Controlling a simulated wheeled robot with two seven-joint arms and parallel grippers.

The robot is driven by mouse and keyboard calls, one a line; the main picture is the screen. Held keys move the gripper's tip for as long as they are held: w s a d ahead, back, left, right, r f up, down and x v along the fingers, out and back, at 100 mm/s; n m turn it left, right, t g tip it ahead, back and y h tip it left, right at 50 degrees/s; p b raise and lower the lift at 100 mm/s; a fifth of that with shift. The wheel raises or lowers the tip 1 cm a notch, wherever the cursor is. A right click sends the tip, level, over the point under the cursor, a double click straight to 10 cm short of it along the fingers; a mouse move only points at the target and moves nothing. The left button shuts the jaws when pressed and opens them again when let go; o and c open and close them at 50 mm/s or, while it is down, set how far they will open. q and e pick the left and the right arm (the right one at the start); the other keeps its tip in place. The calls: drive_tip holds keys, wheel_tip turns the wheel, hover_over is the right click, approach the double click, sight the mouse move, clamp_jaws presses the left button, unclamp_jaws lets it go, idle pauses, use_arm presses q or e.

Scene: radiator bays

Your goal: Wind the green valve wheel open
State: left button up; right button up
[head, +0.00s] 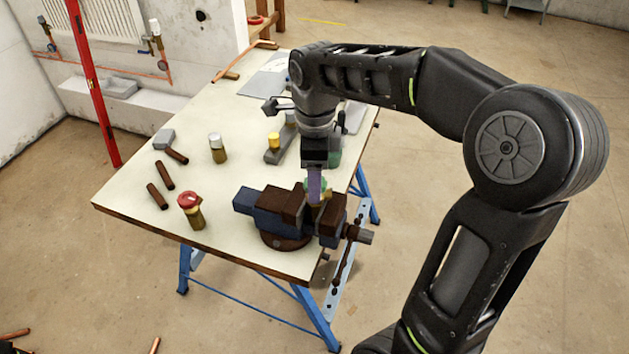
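The green valve wheel (326,187) sits above the jaws of a blue and brown bench vise (268,204) at the table's near right. It is small and mostly hidden by my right gripper (316,196). A bit of brass-coloured valve body shows just below it, between the jaws. My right gripper points straight down, its fingers at the wheel. I see the fingers almost edge-on, so I cannot tell whether they are closed on the wheel. My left gripper is not in view.
Short copper pipes (164,175) lie at the left. A yellow-topped piece (274,142) stands behind the vise. A red upright (92,85) rises beyond the table's left edge.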

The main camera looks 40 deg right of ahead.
drive_tip(key=m, duration=0.2)
drive_tip(key=shift+m, duration=0.3)
drive_tip(key=shift+r, duration=0.2)
drive_tip(key=shift+c, duration=0.2)
clamp_jaws()
idle(0.5)
